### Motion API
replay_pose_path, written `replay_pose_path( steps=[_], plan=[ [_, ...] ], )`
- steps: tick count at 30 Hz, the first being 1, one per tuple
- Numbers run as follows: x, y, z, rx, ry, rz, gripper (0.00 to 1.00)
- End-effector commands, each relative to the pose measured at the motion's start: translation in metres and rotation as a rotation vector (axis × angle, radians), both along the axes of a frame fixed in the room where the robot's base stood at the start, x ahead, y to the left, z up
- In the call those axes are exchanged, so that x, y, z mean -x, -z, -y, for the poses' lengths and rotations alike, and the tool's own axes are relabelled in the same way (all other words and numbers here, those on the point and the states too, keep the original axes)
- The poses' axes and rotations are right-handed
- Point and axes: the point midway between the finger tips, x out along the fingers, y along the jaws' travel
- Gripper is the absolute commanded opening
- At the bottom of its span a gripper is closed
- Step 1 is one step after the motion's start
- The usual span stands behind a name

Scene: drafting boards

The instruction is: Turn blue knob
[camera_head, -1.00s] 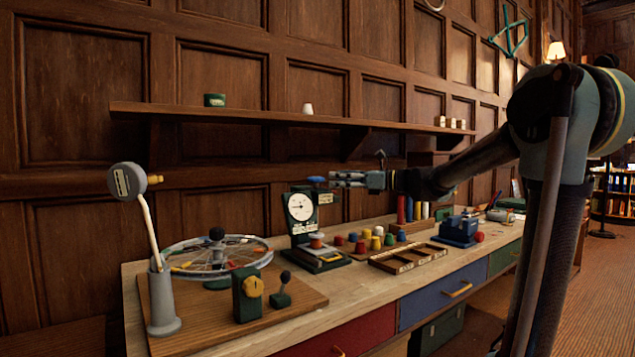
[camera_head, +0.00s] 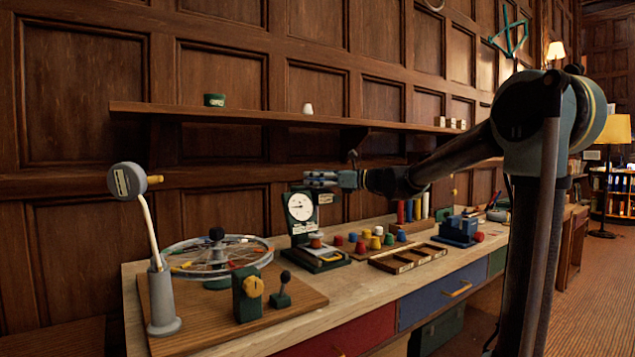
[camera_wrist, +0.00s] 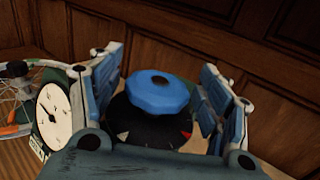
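My gripper (camera_wrist: 163,82) is open, with one blue-padded finger on each side of the knob. I see gaps, so the fingers do not appear closed on it. In the head view my gripper (camera_head: 321,179) is level at the top of the green gauge stand with a white dial (camera_head: 300,206). The knob is hidden or not distinguishable from the fingers there.
The dial also shows at the left of the wrist view (camera_wrist: 53,113). A spoked wheel (camera_head: 217,255), a grey lamp-like post (camera_head: 162,300) and a yellow knob on a green block (camera_head: 253,286) stand left on the bench. Coloured pegs (camera_head: 376,237) stand right. A shelf (camera_head: 250,115) runs above.

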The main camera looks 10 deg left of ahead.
Motion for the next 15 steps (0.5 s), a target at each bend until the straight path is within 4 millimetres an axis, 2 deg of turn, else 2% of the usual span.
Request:
replay_pose_path(
  steps=[1,5,15],
  plan=[
    [0.0,0.0,0.0001,0.0,0.0,0.0,0.56],
    [0.0,0.0,0.0002,0.0,0.0,0.0,0.27],
    [0.0004,-0.0002,0.0,0.0,0.02,0.0,0.27]
  ],
)
